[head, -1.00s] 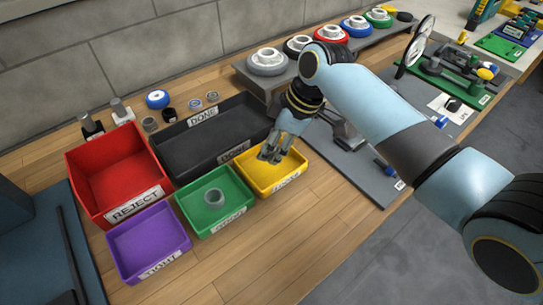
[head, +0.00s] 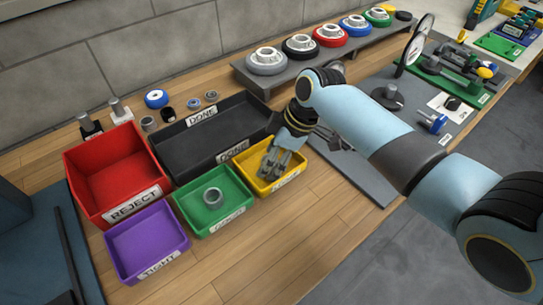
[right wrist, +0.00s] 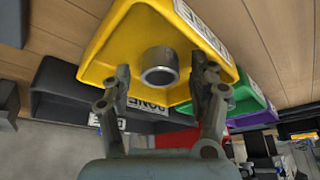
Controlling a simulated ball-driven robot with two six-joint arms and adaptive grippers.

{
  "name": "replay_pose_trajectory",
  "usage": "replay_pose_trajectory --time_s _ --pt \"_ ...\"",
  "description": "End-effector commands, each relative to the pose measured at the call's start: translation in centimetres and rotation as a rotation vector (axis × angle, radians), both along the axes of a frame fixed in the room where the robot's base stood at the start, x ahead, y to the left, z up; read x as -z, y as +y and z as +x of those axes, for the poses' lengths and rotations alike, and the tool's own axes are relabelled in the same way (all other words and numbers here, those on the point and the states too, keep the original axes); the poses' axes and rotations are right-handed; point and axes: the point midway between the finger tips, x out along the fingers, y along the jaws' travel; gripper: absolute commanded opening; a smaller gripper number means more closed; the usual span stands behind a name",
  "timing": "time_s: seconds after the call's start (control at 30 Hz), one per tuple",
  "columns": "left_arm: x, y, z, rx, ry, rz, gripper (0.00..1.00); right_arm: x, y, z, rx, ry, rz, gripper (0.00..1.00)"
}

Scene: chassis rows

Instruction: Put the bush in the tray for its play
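A grey metal ring, the bush (right wrist: 160,68), shows in the right wrist view inside the yellow tray (right wrist: 112,58). My right gripper (right wrist: 162,72) has its two fingers spread on either side of it, with a gap on both sides. In the head view my right gripper (head: 270,163) reaches down into the yellow tray (head: 290,180), and its fingers and arm hide the bush there. A similar grey ring (head: 212,197) lies in the green tray (head: 235,222). My left gripper is not in view.
A purple tray (head: 120,262), a red REJECT bin (head: 85,170) and a black DONE tray (head: 180,165) stand close by. A raised shelf (head: 290,83) with coloured hubs is behind. A grey board (head: 365,182) lies right of the yellow tray. Bare wood (head: 270,235) is in front.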

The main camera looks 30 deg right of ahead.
Motion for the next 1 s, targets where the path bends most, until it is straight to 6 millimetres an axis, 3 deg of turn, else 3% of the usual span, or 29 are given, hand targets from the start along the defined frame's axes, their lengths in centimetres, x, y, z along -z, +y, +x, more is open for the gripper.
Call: replay_pose_trajectory --time_s 0.27,0.7,1.0 --pt "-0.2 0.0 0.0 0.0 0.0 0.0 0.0 -0.7 -0.2 -0.1 -0.001 -0.001 -0.001 0.6" --pt "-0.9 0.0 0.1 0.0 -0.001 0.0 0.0 -9.0 -2.9 -2.1 -0.002 -0.003 -0.003 0.6" --pt "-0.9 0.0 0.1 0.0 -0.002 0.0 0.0 -11.3 -3.7 -2.8 0.0 0.001 0.001 0.6"
